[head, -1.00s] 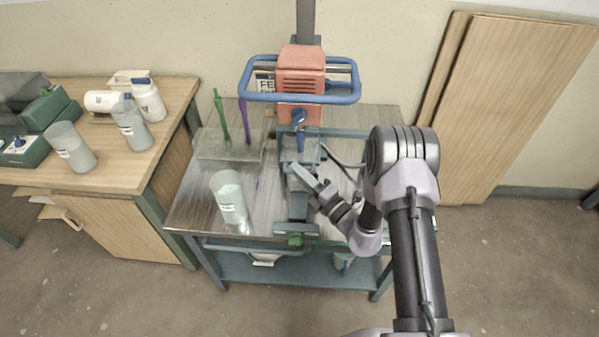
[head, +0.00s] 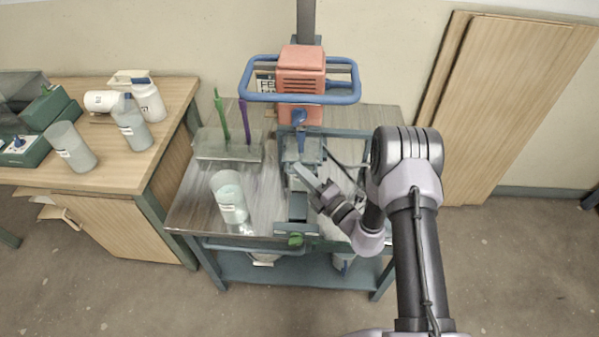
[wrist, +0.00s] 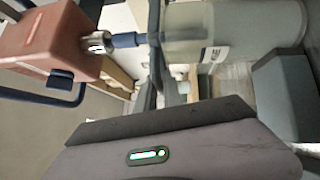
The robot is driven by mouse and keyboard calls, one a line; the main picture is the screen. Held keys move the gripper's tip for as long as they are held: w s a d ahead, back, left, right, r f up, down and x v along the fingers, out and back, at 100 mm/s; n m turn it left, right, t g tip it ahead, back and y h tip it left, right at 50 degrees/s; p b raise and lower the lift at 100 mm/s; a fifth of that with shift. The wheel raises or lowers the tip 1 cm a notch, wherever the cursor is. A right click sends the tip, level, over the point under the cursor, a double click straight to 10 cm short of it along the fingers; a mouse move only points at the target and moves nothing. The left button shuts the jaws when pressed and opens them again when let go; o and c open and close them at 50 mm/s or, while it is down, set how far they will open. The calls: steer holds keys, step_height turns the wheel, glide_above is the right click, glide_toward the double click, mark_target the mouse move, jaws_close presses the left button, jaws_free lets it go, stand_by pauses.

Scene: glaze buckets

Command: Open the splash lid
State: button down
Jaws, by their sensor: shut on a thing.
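The orange mixer motor (head: 301,72) hangs over the metal work table with a blue chuck (head: 299,117) below it. The grey splash lid (head: 302,150) appears to be the piece around the shaft under the chuck; its edges are hard to make out. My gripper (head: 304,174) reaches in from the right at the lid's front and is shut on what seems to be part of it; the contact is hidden. In the wrist view the motor (wrist: 50,38), the blue chuck (wrist: 126,40) and a translucent labelled bucket (wrist: 235,30) show beyond my gripper.
A translucent bucket (head: 229,197) stands left of the mixer. Green and purple tools stand in a holder (head: 229,146) behind it. A blue guard bar (head: 250,97) rings the motor. A wooden side table (head: 110,170) with bottles is at left; boards lean at right.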

steer(key=d, duration=1.1)
steer(key=shift+s+d, duration=0.25)
steer(key=c, duration=1.5)
jaws_free()
steer(key=p+v, duration=0.3)
steer(key=v, duration=1.4)
steer(key=shift+s+p, duration=0.2)
steer(key=shift+p, duration=0.1)
steer(key=shift+d+f, duration=0.1)
steer(key=shift+f, duration=0.05)
